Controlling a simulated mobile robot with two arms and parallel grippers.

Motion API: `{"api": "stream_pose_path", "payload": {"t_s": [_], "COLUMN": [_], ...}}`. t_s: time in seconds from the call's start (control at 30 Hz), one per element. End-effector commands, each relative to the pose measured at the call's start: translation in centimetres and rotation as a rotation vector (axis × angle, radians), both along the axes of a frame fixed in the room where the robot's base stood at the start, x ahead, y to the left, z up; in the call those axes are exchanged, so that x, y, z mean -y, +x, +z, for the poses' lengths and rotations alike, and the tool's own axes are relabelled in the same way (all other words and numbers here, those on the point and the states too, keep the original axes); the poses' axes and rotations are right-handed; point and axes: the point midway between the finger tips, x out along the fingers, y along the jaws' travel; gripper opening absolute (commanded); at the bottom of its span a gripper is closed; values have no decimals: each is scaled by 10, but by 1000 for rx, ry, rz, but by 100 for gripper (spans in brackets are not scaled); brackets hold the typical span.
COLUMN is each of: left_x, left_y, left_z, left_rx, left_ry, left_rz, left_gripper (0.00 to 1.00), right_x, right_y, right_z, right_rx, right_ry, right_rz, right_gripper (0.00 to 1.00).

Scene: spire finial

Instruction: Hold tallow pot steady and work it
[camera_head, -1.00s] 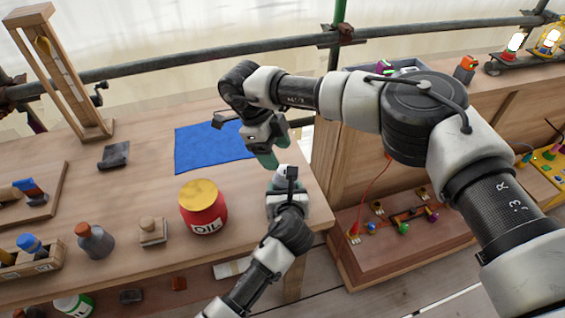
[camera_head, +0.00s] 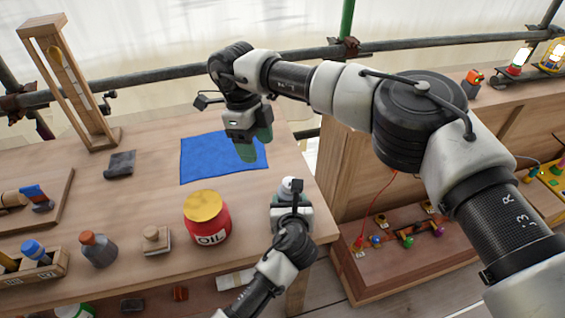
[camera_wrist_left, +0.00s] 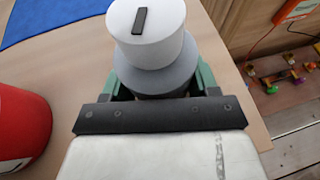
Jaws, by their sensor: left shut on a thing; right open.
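The tallow pot, a grey pot with a white lid and a short dark mark on top, stands upright near the right end of the wooden bench; its lid (camera_head: 287,185) shows in the head view, and the grey body (camera_wrist_left: 160,75) in the left wrist view. My left gripper (camera_head: 289,203) is shut on its body, with green fingers (camera_wrist_left: 160,82) on both sides. The pot's lower part is hidden by my gripper. My right gripper (camera_head: 256,146) is open and empty, fingers pointing down above the blue cloth (camera_head: 205,160), up and left of the pot.
A red oil tin (camera_head: 208,222) with a yellow lid stands left of my left gripper. A dark block (camera_head: 120,164), a wooden stamp-like block (camera_head: 156,240) and a brown-capped bottle (camera_head: 97,250) stand farther left. The bench's right edge (camera_head: 325,205) is close to the pot.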

Motion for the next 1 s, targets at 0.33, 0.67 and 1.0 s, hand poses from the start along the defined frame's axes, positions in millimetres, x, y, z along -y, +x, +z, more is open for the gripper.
{"api": "stream_pose_path", "payload": {"t_s": [0.33, 0.67, 1.0], "left_x": [0, 0, 0], "left_y": [0, 0, 0], "left_z": [0, 0, 0], "left_rx": [-1, -1, 0], "left_ry": [0, 0, 0], "left_rz": [0, 0, 0], "left_gripper": [33, 33, 33], "right_x": [-123, -174, -131], "right_y": [-20, 16, 96], "right_z": [25, 117, 162], "right_rx": [-177, -546, -1037], "right_ry": [760, 1318, 1548], "right_rz": [-444, -1160, -2087], "right_gripper": [63, 63, 63]}}
